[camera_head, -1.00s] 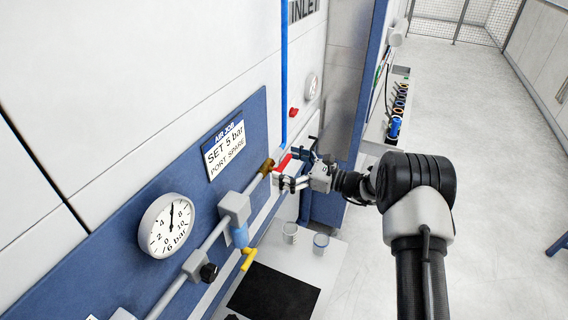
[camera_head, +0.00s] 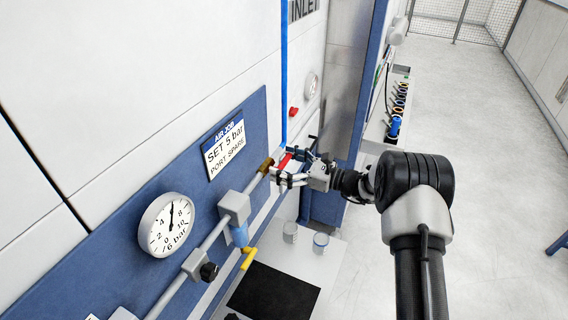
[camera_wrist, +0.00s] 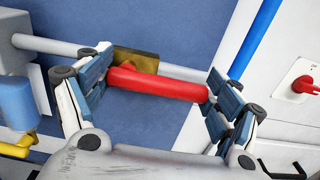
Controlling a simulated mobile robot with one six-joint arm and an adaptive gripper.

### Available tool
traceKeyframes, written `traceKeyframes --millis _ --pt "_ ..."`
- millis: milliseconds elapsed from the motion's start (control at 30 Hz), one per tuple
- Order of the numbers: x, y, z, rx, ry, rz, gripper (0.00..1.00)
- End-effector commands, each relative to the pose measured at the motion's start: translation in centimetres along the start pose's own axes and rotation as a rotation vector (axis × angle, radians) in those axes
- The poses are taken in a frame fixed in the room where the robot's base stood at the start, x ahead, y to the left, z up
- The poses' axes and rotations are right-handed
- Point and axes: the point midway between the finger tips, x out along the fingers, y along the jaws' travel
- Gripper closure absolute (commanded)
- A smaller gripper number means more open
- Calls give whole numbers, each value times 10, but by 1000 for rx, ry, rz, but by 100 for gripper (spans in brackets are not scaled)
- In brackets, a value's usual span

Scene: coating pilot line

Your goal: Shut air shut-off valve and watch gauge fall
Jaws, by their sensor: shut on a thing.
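The red valve lever (camera_wrist: 158,83) lies lengthwise between the pads of my gripper (camera_wrist: 156,95) in the wrist view, its ends at the two pads. The brass valve body (camera_wrist: 135,60) sits behind it on the grey pipe. In the head view my gripper (camera_head: 283,170) is at the valve, with the red lever (camera_head: 285,160) partly hidden by the fingers and the brass body (camera_head: 266,165) just left of it. The round white gauge (camera_head: 167,225) on the blue panel has its needle pointing nearly straight up, around 5 to 6 bar.
A sign (camera_head: 225,148) reads "SET 5 bar". A yellow-handled drain (camera_head: 248,258) hangs below the pipe. A blue vertical pipe (camera_head: 284,75) and a red knob (camera_head: 293,112) are close by. Two cups (camera_head: 320,244) and a black mat (camera_head: 274,291) lie below.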

Motion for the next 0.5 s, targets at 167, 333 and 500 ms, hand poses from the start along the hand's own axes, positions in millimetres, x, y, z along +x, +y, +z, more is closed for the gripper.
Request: traceKeyframes --millis 167,333,500 --pt "0 0 0 0 0 0 56" --pt "0 0 0 -4 0 0 59" --pt "0 0 0 -37 -1 0 59"
